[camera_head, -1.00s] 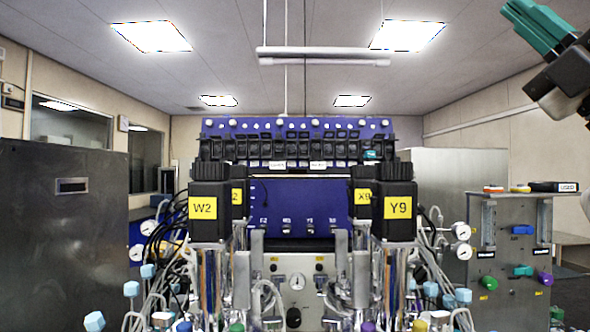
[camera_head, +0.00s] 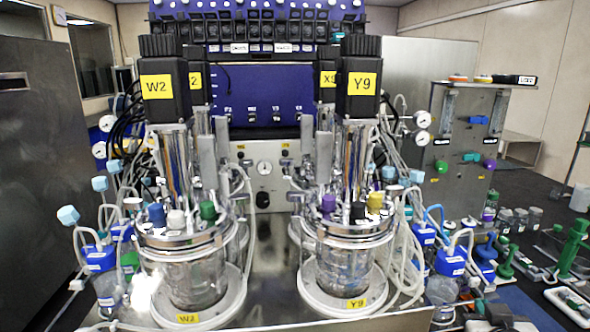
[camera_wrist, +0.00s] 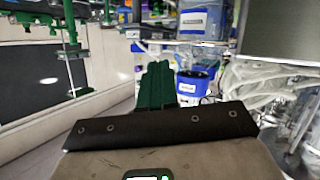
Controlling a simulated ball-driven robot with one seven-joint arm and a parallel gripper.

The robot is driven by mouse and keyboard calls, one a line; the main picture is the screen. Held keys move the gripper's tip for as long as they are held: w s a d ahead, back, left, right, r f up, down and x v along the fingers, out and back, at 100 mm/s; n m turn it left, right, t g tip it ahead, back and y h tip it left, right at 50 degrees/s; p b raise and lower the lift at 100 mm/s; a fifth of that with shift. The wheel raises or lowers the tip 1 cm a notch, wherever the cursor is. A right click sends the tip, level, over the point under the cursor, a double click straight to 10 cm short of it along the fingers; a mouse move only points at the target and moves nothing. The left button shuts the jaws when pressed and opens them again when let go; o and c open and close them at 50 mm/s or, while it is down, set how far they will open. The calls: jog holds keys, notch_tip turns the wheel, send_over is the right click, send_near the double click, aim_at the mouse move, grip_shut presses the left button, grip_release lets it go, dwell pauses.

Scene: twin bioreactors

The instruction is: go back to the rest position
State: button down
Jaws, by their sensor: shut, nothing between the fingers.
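My gripper (camera_wrist: 156,85) shows in the wrist view, with its green fingers shut together and nothing between them. It is not in the head view now. In the wrist view a blue container with a white label (camera_wrist: 193,84) appears just right of and beyond the fingertips. I cannot tell how far the gap is. The twin bioreactors stand upright in the head view: the left vessel, W2 (camera_head: 190,277), and the right vessel, Y9 (camera_head: 345,264).
In the wrist view, a metal surface (camera_wrist: 285,30) and pale tubing (camera_wrist: 262,90) are close on the right. Green hardware (camera_wrist: 70,45) is at left. In the head view, a grey panel (camera_head: 455,165) stands at right, beside a dark bench with green tools (camera_head: 572,246).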

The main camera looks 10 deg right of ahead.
jog(key=s+a+f+n+g+y, duration=0.1)
jog(key=s+a+f+g+y, duration=0.15)
jog(key=s+f, duration=0.55)
jog(key=s+a+f+g+y, duration=0.2)
jog(key=s+a+f+g, duration=0.3)
jog(key=f, duration=0.5)
jog(key=s+a+f+n+g+y, duration=0.1)
jog(key=s+a+f+g, duration=0.1)
jog(key=s, duration=0.6)
jog(key=s+a+f+n+g+y, duration=0.1)
jog(key=s+a+f+g, duration=0.1)
jog(key=s+f, duration=0.3)
jog(key=s, duration=0.3)
jog(key=shift+s+f, duration=0.2)
jog(key=shift+s, duration=0.15)
dwell(0.4)
